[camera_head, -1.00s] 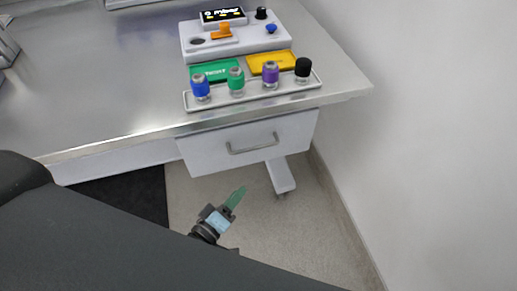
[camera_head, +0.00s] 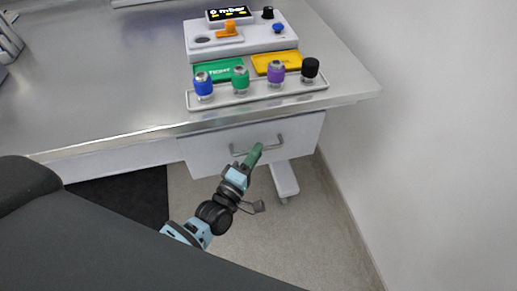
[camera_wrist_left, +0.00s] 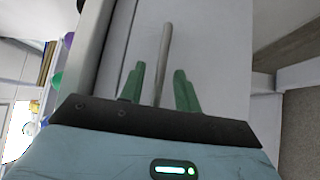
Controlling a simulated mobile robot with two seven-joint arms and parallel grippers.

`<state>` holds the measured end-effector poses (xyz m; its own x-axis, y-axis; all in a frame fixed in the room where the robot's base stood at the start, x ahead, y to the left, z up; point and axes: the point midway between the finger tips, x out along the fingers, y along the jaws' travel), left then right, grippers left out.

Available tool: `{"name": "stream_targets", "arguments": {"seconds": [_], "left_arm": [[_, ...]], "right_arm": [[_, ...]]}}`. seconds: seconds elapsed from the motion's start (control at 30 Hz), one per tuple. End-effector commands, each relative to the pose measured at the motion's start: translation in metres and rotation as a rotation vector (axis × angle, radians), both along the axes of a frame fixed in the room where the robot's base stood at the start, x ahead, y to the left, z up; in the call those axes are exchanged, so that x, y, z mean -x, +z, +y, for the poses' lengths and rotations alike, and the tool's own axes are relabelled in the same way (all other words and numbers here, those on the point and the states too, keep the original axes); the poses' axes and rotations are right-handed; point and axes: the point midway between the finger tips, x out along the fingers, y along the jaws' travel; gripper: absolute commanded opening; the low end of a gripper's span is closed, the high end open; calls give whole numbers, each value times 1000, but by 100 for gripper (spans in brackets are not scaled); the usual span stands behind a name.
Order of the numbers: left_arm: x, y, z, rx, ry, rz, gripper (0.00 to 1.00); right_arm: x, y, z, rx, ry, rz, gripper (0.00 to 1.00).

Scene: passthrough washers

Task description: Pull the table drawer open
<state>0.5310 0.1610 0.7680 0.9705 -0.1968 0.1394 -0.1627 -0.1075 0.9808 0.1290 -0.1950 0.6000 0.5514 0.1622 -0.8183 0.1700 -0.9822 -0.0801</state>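The table drawer (camera_head: 302,131) is a light grey box front under the table's right end, with a grey bar handle (camera_head: 237,152) across it. It appears closed, its front near the table edge. My left gripper (camera_head: 256,150) has green fingers and is at the middle of the handle, covering part of it. In the left wrist view, the handle bar (camera_wrist_left: 165,50) runs between the two fingers (camera_wrist_left: 160,72). They are open, one on each side, with gaps showing. The drawer front (camera_wrist_left: 215,50) fills the middle behind them. My right gripper is not in view.
On the steel table (camera_head: 100,80) stand a tray (camera_head: 262,94) of several capped vials, a green tray (camera_head: 217,71), a yellow tray (camera_head: 290,57) and a device with a display (camera_head: 240,36). A wall (camera_head: 430,130) closes off the right side.

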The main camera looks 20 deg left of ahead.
Motion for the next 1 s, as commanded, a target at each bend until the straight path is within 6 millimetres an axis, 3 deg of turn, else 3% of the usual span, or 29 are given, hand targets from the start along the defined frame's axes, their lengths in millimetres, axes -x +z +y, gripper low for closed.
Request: {"name": "stream_targets", "arguments": {"seconds": [0.2,0.5,0.77,1.0], "left_arm": [[-18,2,-4,-1,-1,1,33],[-20,2,-4,-1,-1,2,33],[-20,2,-4,-1,-1,2,0],[-19,2,-4,-2,0,2,0]], "right_arm": [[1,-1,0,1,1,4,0],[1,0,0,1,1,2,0],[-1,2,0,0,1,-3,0],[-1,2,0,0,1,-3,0]]}}
